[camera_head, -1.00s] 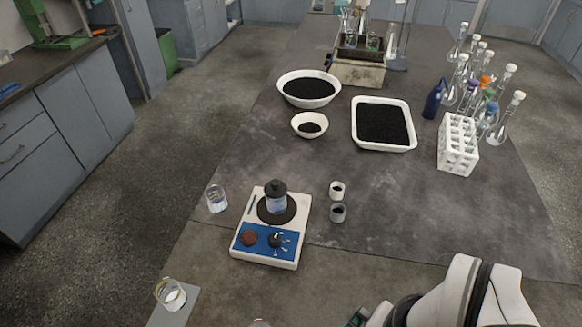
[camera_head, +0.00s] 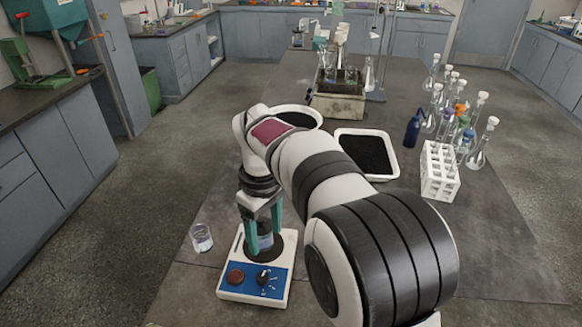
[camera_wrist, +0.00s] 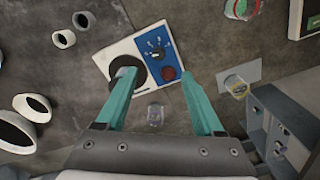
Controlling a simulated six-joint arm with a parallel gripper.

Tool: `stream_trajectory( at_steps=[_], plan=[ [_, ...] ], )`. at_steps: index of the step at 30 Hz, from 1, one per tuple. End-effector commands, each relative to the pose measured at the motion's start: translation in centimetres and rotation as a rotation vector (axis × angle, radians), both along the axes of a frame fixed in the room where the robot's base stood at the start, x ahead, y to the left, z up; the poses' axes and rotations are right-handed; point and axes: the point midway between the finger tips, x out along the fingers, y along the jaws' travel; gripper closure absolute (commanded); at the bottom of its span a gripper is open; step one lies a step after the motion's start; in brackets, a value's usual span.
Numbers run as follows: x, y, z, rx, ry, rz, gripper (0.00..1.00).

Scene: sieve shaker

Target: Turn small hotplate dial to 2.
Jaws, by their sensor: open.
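The small hotplate (camera_head: 281,285) is a white box with a round dark plate and a blue front panel. On the panel are a black dial (camera_head: 263,276) with white marks and a reddish-brown knob (camera_head: 235,276). The wrist view also shows the dial (camera_wrist: 157,54) and knob (camera_wrist: 169,73). Which mark the dial points to is too small to tell. My gripper (camera_head: 264,222) is open above the hotplate, teal fingers pointing down. In the wrist view, the dial shows between and beyond the fingertips (camera_wrist: 157,77).
A glass beaker (camera_head: 201,238) stands left of the hotplate. A black-filled white tray (camera_head: 392,158) and a bowl (camera_head: 318,116) lie behind my arm. A white rack (camera_head: 440,172) and several flasks stand at the right. Small white cups (camera_wrist: 64,39) show in the wrist view.

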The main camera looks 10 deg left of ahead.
Motion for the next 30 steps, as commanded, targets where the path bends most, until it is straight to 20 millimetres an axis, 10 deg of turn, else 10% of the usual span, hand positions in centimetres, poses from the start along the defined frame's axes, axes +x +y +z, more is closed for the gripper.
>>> stream_trajectory(
  at_steps=[18, 30],
  plan=[
    [0.9, 2.0, -14.0, -0.008, -0.004, 0.108, 0.31],
    [1.0, 2.0, -16.9, -0.006, -0.007, 0.107, 0.31]
  ],
)
